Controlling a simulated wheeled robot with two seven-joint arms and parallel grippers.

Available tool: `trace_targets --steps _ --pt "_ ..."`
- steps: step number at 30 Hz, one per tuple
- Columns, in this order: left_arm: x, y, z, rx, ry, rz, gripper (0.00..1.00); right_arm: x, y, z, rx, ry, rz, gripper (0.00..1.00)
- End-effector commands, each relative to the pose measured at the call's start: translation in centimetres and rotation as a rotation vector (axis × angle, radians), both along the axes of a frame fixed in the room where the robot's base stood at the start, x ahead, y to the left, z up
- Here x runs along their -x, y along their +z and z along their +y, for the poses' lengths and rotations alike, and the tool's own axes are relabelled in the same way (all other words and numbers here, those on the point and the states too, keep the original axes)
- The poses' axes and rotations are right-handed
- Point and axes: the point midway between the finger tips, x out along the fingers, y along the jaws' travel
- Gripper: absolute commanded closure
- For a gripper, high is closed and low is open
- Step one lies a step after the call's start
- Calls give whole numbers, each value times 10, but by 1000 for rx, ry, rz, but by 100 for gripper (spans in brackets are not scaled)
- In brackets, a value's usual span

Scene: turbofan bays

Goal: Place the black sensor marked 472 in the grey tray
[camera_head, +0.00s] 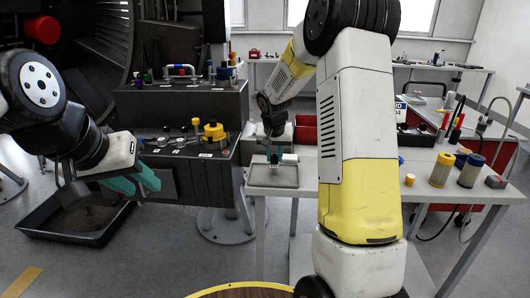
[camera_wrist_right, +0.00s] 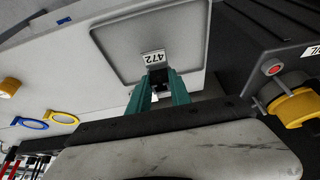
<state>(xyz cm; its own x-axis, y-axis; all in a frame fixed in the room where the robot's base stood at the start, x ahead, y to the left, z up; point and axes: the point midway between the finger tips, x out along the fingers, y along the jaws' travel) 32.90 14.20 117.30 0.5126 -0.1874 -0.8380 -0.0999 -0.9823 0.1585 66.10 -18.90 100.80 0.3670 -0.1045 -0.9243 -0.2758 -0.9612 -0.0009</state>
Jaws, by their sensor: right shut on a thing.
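The black sensor (camera_wrist_right: 160,76) with a white label reading 472 is between the teal fingertips of my right gripper (camera_wrist_right: 160,88), which is shut on it. The grey tray (camera_wrist_right: 112,60) lies just beyond the sensor in the right wrist view. In the head view the tray (camera_head: 262,181) is on the white table, with my right gripper (camera_head: 275,157) over its far part. Whether the sensor touches the tray floor I cannot tell. My left gripper (camera_head: 135,182) is open and empty, at the left, away from the table.
A dark stepped bench (camera_head: 190,103) with several caps and fittings stands left of the white table. On the table's right are yellow and blue filter cylinders (camera_head: 442,170) and red and black tools. A black floor tray (camera_head: 75,220) lies below my left gripper.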

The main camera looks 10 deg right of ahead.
Motion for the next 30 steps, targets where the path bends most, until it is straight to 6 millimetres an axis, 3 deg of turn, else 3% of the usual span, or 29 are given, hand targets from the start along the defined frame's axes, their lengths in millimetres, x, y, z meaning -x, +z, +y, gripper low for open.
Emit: trace_targets --steps 8,9,12,23,30 --pt "0 0 0 0 0 0 64 0 -2 0 0 0 -1 100" --pt "0 0 0 0 0 0 64 0 -2 0 0 -1 -1 70" --pt "0 0 0 0 0 0 64 0 -1 0 0 -1 -1 54" --pt "0 0 0 0 0 0 64 0 3 0 -1 -1 -2 54" --pt "0 0 0 0 0 0 64 13 39 5 0 1 -6 54"
